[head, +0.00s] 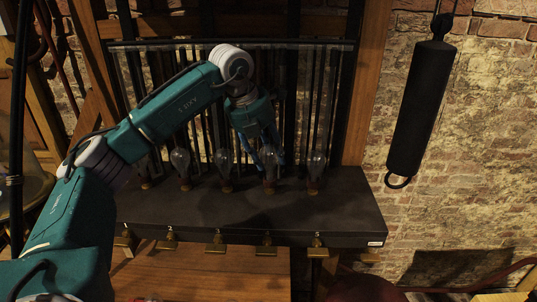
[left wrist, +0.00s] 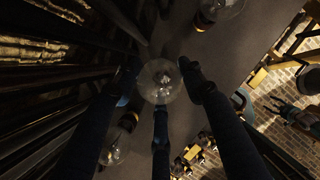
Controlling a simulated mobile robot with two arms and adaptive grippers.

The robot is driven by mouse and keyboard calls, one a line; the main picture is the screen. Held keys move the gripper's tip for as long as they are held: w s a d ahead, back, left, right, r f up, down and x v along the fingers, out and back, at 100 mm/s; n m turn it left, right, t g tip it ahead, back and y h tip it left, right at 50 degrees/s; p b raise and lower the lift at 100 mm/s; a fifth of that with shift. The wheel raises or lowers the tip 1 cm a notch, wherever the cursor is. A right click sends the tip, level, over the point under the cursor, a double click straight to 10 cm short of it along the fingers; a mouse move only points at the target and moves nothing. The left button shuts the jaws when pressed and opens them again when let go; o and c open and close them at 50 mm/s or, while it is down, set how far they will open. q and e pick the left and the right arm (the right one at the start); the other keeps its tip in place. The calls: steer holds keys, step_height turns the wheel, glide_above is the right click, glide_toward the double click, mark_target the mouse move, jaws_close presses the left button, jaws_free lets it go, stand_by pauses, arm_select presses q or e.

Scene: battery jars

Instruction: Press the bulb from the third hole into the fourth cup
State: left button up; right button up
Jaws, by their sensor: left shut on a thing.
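Several clear glass bulbs with brass-coloured bases stand in a row on a long dark box (head: 330,215) in the head view. My left gripper (head: 268,157) comes down from above and is shut on the fourth bulb from the left (head: 268,171). That bulb is upright, and its base is at the box top; I cannot tell how deep it sits. In the left wrist view the held bulb (left wrist: 160,82) is between the three dark fingers. The third bulb (head: 224,166) and fifth bulb (head: 315,168) stand on either side, apart from the fingers. Cups and holes are hard to make out.
Brass keys (head: 266,246) stick out along the box's front. Glass tubes and a dark rail (head: 300,43) rise behind the bulbs. A black cylinder (head: 420,110) hangs at the right before a brick wall. A wooden surface (head: 210,275) lies below the box.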

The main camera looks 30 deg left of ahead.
arm_select(q)
steer(key=shift+f+b, duration=0.4)
steer(key=shift+f, duration=0.3)
stand_by(0.5)
steer(key=o, duration=1)
steer(key=v, duration=1.2)
